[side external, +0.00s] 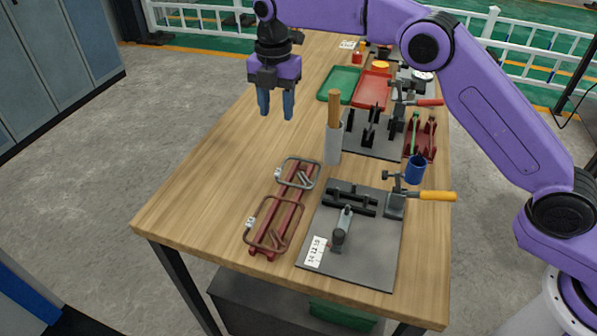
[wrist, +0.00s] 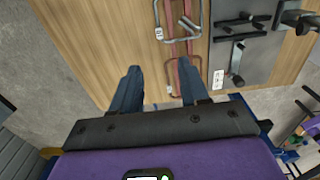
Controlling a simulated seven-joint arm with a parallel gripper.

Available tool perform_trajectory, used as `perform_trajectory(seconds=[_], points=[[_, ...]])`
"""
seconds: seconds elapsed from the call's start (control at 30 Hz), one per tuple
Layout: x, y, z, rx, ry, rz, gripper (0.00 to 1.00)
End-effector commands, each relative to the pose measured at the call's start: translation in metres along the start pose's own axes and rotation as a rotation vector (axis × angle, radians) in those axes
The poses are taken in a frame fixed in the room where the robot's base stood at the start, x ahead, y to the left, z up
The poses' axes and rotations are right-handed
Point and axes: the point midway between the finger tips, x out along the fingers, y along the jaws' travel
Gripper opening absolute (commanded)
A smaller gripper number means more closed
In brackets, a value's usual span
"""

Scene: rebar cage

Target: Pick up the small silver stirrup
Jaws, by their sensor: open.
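The small silver stirrup (side external: 295,186) is a rounded wire loop with a tag. It rests at the far end of a red rack (side external: 290,212) on the table. In the wrist view the silver stirrup (wrist: 180,40) is at the top, cut off by the frame edge. A larger brownish stirrup (side external: 280,197) lies on the rack's near end. My gripper (side external: 276,112) is open and empty, pointing down, well above the table and behind and left of the silver stirrup. In the wrist view my gripper (wrist: 165,92) shows both fingers apart with nothing between them.
A grey fixture plate (side external: 370,250) with clamps stands right of the rack. A light cup (side external: 333,150) with a tall wooden handle stands just behind the silver stirrup. Green (side external: 340,84) and red (side external: 372,92) trays lie further back. The table's left side (side external: 210,160) is clear.

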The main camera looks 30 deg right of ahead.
Motion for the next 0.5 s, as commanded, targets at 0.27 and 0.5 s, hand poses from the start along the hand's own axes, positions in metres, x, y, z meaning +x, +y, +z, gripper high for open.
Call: perform_trajectory(seconds=[0.27, 0.5], points=[[0.05, -0.001, 0.0, 0.002, 0.002, -0.005, 0.45], [0.093, -0.001, -0.001, 0.002, 0.001, -0.004, 0.45]])
